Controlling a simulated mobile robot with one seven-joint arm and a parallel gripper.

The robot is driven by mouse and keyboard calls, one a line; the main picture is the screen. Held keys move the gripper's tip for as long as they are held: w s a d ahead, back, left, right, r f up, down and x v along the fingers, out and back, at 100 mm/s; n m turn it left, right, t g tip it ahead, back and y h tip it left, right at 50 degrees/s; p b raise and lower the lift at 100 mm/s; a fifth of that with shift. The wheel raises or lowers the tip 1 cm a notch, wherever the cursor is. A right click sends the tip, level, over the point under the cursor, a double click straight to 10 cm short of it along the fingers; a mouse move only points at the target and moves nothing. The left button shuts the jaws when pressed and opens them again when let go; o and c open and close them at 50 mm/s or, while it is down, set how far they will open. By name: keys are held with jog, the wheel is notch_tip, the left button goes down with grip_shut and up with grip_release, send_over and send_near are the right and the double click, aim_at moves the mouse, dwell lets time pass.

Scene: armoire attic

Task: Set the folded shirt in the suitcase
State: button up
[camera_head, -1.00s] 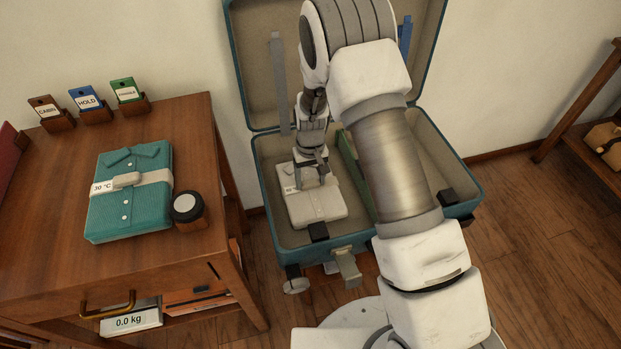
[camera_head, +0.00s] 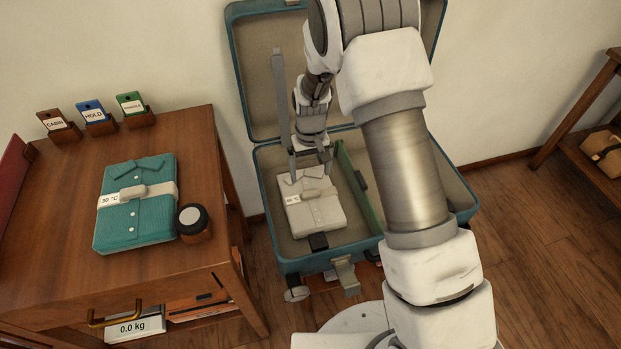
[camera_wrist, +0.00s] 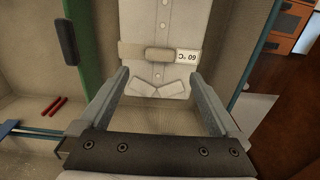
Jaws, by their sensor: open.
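A white folded shirt (camera_head: 317,213) with a pale band and a "60 °C" tag lies flat in the left compartment of the open teal suitcase (camera_head: 328,262). My gripper (camera_head: 310,174) is open and empty over the shirt's collar end. In the wrist view, the shirt (camera_wrist: 160,20) and the grip block on its band (camera_wrist: 160,55) show ahead of the spread fingers (camera_wrist: 160,77). A second, teal folded shirt (camera_head: 133,223) with a "30 °C" tag lies on the wooden table (camera_head: 60,265). My arm hides part of the suitcase's right side.
A green divider (camera_head: 352,190) stands right of the white shirt in the suitcase. Tag holders marked CABIN (camera_head: 56,122), HOLD (camera_head: 94,112) and a green one (camera_head: 132,105) line the table's back.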

jog(key=s+d+r+m+t, duration=0.1)
jog(key=s+d+r, duration=0.2)
jog(key=r, duration=0.6)
jog(key=s+d+r+t, duration=0.1)
jog(key=s+d+r, duration=0.15)
jog(key=r, duration=0.55)
jog(key=s+d+r+m+t, duration=0.1)
jog(key=s+d+r, duration=0.2)
jog(key=r, duration=0.6)
jog(key=s+d+r+t, duration=0.1)
jog(key=s+d+r, duration=0.2)
jog(key=s, duration=0.5)
jog(key=s+d+r+m+t, duration=0.1)
jog(key=s+d+r, duration=0.1)
jog(key=s, duration=0.6)
jog(key=shift+s+d+r+t+p, duration=0.3)
jog(key=shift+d+r+p, duration=0.1)
jog(key=shift+r, duration=0.4)
jog(key=shift+r, duration=0.1)
notch_tip(320, 180, up, 18)
jog(key=p, duration=1.7)
jog(key=shift+f+p, duration=0.2)
jog(key=shift+p, duration=0.1)
